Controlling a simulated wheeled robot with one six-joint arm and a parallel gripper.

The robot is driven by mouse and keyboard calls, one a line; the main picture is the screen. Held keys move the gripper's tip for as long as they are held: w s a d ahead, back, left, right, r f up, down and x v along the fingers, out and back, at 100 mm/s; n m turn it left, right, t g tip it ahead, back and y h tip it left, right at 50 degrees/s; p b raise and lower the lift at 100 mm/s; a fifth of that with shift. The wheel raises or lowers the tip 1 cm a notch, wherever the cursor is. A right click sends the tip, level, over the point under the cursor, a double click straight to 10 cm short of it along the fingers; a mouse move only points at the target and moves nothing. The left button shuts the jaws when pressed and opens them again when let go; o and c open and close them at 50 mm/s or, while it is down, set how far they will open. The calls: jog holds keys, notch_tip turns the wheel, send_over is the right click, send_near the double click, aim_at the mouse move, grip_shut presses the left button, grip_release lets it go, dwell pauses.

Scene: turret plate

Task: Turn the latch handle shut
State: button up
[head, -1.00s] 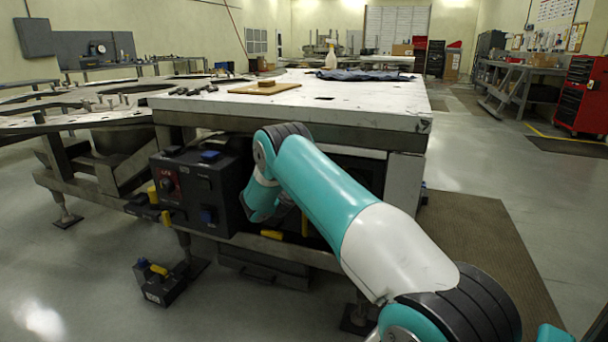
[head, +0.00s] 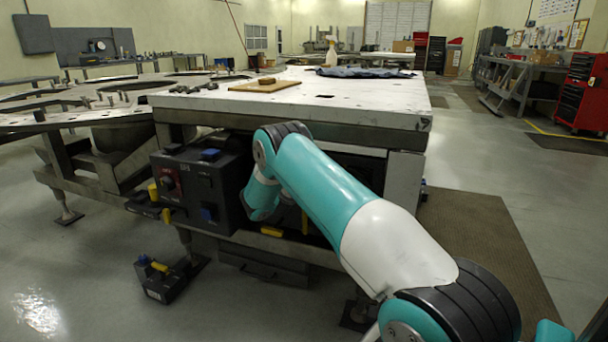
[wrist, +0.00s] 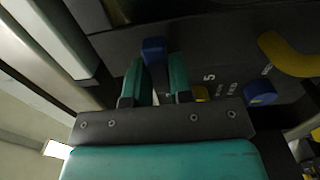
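In the wrist view, a small blue handle (wrist: 154,51) stands out from a dark panel (wrist: 215,45). It looks like the latch handle, but no label on it can be read. My gripper (wrist: 157,68) has its two teal fingers on either side of this blue handle. I cannot tell whether the fingers press on it or leave a small gap.
In the wrist view, a blue knob (wrist: 260,94) and a curved yellow handle (wrist: 290,56) lie to the right. The heavy white-topped table (head: 350,98) stands above the work area. A small dark box (head: 163,281) with blue and yellow parts sits low at left.

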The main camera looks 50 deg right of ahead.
jog(key=o, duration=0.4)
jog(key=shift+c, duration=0.2)
jog(key=shift+a, duration=0.15)
jog(key=b+v, duration=1.3)
jog(key=v, duration=0.4)
jog(key=shift+b, duration=0.4)
jog(key=shift+s+a, duration=0.1)
